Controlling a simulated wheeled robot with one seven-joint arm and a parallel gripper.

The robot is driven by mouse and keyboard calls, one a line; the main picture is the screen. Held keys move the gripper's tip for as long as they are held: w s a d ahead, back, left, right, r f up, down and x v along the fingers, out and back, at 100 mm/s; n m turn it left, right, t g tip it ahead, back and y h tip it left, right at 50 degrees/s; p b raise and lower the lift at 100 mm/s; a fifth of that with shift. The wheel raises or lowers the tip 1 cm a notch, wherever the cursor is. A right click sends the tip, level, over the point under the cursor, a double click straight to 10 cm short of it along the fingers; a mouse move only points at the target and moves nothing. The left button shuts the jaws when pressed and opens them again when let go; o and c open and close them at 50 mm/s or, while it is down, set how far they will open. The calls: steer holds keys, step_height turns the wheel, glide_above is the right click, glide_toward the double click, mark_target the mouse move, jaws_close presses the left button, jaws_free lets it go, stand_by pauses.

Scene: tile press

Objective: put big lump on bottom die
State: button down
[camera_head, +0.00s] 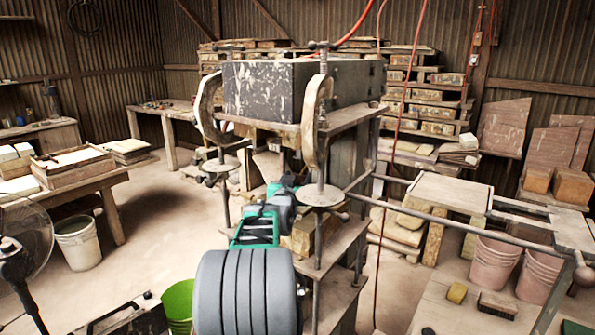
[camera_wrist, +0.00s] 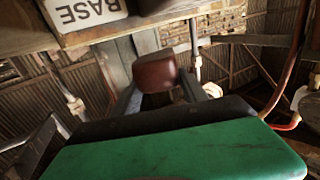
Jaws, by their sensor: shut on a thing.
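My gripper (camera_wrist: 157,90) is shut on a reddish-brown lump (camera_wrist: 153,70), which sits between its two dark fingertips. In the head view my green and grey gripper (camera_head: 283,198) reaches in at the front of the press, under the large dark block (camera_head: 272,90). The lump cannot be made out in the head view. I cannot tell which part is the bottom die.
Metal clamps (camera_head: 322,110) and upright rods stand close around my gripper. A long bar with a ball end (camera_head: 585,276) sticks out to the right. A green bucket (camera_head: 178,303) and a fan (camera_head: 22,245) stand at the left front. Open floor lies left of the press.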

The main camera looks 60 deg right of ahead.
steer(key=shift+f, duration=0.85)
steer(key=shift+f+b, duration=0.65)
steer(key=shift+b, duration=0.2)
steer(key=c, duration=1)
jaws_free()
steer(key=o, duration=0.5)
steer(key=shift+f, duration=0.1)
